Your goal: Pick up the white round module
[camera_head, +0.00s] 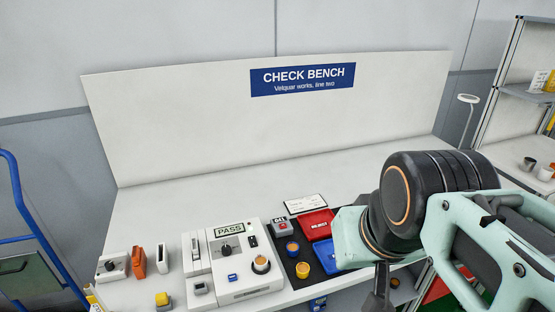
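I cannot make out a clearly white round module. An orange-topped round module (292,248) and a yellow round module (302,270) stand on a black mat (283,262). A white upright module with rounded ends (162,258) stands at the left. My gripper (378,302) shows only as a dark part at the bottom edge, right of the mat; its fingertips are cut off. My arm hides the right part of the bench.
An orange module (138,260) and a grey dial box (113,266) stand at the left. A tall back panel (190,130) closes the bench. The rear bench top is clear.

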